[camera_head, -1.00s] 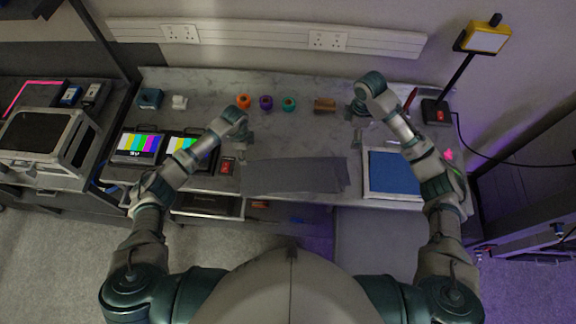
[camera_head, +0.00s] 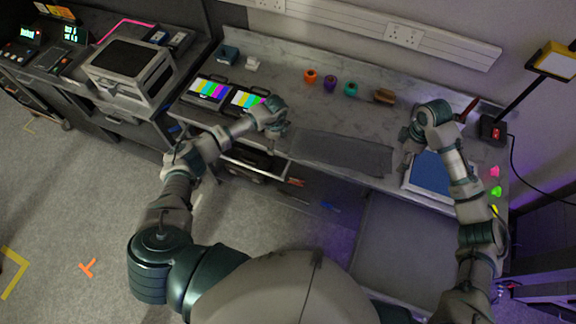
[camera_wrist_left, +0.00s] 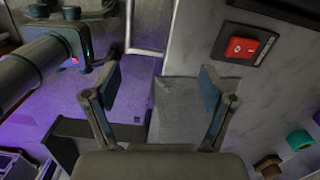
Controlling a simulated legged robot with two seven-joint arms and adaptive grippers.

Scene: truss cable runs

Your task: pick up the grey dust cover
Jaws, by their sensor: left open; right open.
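The grey dust cover (camera_head: 345,151) lies flat along the front of the bench top, a dark grey sheet between my two grippers. My left gripper (camera_head: 278,128) is open near the cover's left end, apart from it as far as I can tell. In the left wrist view the open fingers (camera_wrist_left: 160,82) have a grey patch of the cover (camera_wrist_left: 182,112) beyond and between them, with nothing held. My right gripper (camera_head: 408,148) is open near the cover's right end; its fingertips are small and hard to make out.
A blue-topped tray (camera_head: 432,174) is right of the cover. Colour-bar monitors (camera_head: 209,90) stand at the left. A red switch (camera_wrist_left: 243,47) shows in the left wrist view. Orange (camera_head: 310,76), purple and teal rolls and a brown block (camera_head: 384,96) stand behind.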

